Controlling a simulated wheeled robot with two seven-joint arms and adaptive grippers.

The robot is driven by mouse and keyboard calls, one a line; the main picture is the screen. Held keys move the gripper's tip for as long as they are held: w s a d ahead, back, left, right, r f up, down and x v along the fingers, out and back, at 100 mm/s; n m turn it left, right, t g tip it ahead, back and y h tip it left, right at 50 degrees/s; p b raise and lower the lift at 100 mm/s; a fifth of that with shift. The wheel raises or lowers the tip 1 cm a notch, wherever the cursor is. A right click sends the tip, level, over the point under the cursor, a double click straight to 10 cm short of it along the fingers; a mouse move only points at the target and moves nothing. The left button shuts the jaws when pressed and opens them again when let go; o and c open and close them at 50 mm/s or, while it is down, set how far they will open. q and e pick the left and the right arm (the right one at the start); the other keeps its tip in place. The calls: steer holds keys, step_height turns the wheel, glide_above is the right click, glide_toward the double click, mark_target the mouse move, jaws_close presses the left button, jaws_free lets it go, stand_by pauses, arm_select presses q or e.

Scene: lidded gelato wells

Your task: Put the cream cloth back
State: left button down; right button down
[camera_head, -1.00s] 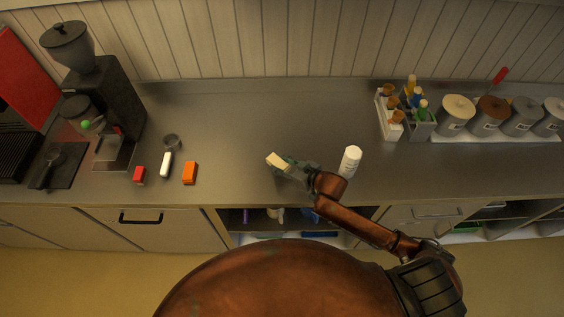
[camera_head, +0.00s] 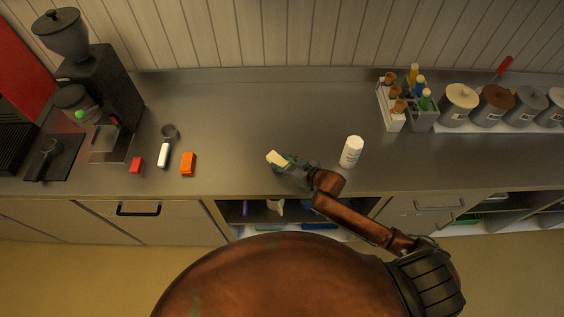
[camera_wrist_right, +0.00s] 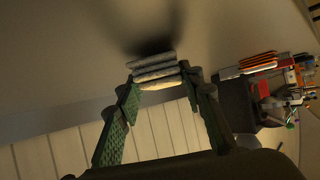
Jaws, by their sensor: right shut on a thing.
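The cream cloth (camera_head: 277,158) is a small folded bundle at the tip of my right gripper (camera_head: 285,161), over the front middle of the counter. In the right wrist view the folded cloth (camera_wrist_right: 155,72) shows as stacked layers, grey above and cream below, between the two green-padded fingers of my right gripper (camera_wrist_right: 160,88). The fingers are shut on it. A dark shadow lies on the counter right beside the cloth; I cannot tell if the cloth touches the counter. My left gripper is not in view.
A white bottle (camera_head: 351,152) stands close right of my gripper. An orange block (camera_head: 188,163), a white-handled scoop (camera_head: 165,152) and a red block (camera_head: 136,165) lie to the left. Lidded wells (camera_head: 493,105) and a bottle caddy (camera_head: 420,116) stand at right. The counter behind is clear.

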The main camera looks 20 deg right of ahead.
steer(key=shift+f, duration=0.4)
steer(key=c, duration=1.6)
jaws_free()
steer(key=shift+o, duration=0.3)
steer(key=o, duration=0.5)
steer(key=shift+c, duration=0.2)
steer(key=shift+p+v, duration=0.95)
steer(key=shift+v, duration=0.15)
steer(key=p+v, duration=0.4)
steer(key=v, duration=0.1)
steer(key=shift+s+d+r+p, duration=0.15)
steer(key=shift+p, duration=0.15)
steer(key=shift+s, duration=0.15)
